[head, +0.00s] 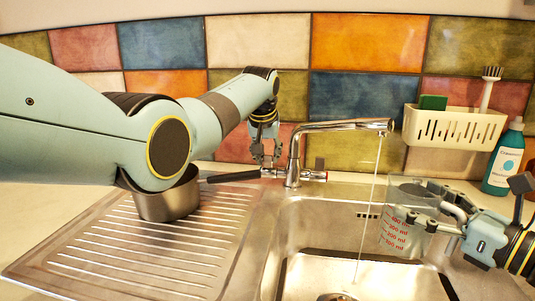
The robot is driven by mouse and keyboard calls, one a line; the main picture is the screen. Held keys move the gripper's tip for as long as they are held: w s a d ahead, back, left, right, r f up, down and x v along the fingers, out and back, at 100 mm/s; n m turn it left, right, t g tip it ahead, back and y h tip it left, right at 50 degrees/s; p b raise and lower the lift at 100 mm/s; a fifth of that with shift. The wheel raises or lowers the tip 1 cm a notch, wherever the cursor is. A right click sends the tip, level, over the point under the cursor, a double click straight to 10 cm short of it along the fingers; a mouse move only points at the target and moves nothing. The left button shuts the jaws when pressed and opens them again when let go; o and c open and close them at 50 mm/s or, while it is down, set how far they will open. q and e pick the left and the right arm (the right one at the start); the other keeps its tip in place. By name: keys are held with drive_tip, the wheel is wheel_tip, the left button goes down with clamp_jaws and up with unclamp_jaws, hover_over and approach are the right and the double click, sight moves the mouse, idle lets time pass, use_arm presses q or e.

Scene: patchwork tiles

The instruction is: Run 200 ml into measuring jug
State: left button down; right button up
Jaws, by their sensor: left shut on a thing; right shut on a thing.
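The tap (343,126) is running. A thin stream of water (370,205) falls from its spout past the left side of the measuring jug and into the sink (310,235). The clear measuring jug (398,240) with red ml marks is at the right of the sink; I cannot make out water in it. My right gripper (428,220) is shut on the jug from the right. My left gripper (264,160) points down, shut at the tap's left lever (272,173); its fingertips partly cover the lever.
A steel saucepan (168,205) stands on the ridged drainboard (130,255), partly behind my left arm, its black handle reaching toward the tap. A white wall caddy (455,128) holds a green sponge (432,102) and a brush (488,85). A teal soap bottle (503,160) stands at right.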

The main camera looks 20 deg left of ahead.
use_arm(q)
drive_tip(key=shift+s+d+f+t, duration=0.15)
drive_tip(key=shift+s+t, duration=0.2)
drive_tip(key=shift+t, duration=0.2)
drive_tip(key=shift+s+d+f+t, duration=0.15)
drive_tip(key=shift+s+t, duration=0.15)
drive_tip(key=shift+t, duration=0.25)
drive_tip(key=shift+s+f+t+y, duration=0.15)
drive_tip(key=shift+s+t+y, duration=0.15)
drive_tip(key=shift+t, duration=0.4)
drive_tip(key=shift+s+f+t+y, duration=0.2)
drive_tip(key=shift+s+t, duration=0.1)
drive_tip(key=shift+t, duration=0.4)
drive_tip(key=c, duration=1.1)
unclamp_jaws()
drive_tip(key=shift+s+r, duration=0.1)
drive_tip(key=v, duration=1.1)
drive_tip(key=shift+s+r, duration=0.15)
drive_tip(key=shift+s, duration=0.2)
